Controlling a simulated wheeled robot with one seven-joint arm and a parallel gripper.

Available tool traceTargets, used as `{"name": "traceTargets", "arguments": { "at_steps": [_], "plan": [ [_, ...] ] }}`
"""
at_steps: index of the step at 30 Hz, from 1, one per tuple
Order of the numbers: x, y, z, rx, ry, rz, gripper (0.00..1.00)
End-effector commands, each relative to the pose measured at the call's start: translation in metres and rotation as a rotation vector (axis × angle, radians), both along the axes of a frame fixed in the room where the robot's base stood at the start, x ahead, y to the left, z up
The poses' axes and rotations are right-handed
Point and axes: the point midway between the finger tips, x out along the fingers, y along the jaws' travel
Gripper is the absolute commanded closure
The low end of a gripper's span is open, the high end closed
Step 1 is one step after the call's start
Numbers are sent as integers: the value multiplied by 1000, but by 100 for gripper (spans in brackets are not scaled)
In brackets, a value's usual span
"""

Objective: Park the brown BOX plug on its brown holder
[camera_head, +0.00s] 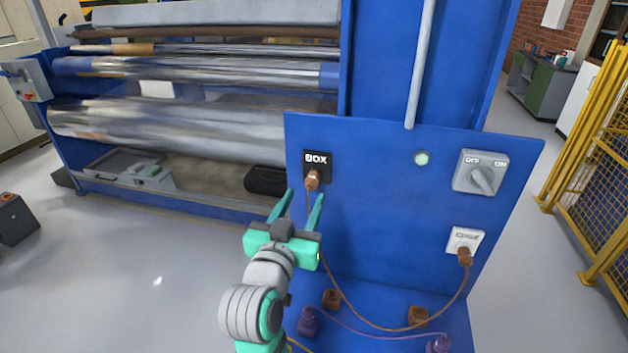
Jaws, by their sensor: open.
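The brown BOX plug (313,180) sits in the black BOX socket (317,160) on the upright blue panel. A brown cable (350,311) hangs from it and loops to a brown plug (464,256) at the white EDGE socket (465,240). Two brown holders stand on the blue ledge below: a left holder (331,298) and a right holder (418,315). Both look empty. My gripper (305,194) is open, with its green fingers pointing up toward the BOX plug. The fingertips are just below and to either side of the plug in the picture; whether they touch it is unclear.
Purple pieces (308,321) stand on the ledge, joined by a purple cable (385,334) near the right holder. A grey OFF/ON rotary switch (481,174) and a round light (421,158) are on the panel. Large metal rollers (180,128) lie behind, left.

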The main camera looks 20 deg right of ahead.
Motion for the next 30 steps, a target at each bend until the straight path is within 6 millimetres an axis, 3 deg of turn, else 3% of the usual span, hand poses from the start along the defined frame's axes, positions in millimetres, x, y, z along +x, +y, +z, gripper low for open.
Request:
{"name": "traceTargets", "arguments": {
  "at_steps": [18, 30],
  "plan": [
    [58, -43, 0, 0, 0, -5, 56],
    [66, -46, 0, 0, 0, -1, 56]
  ]
}}
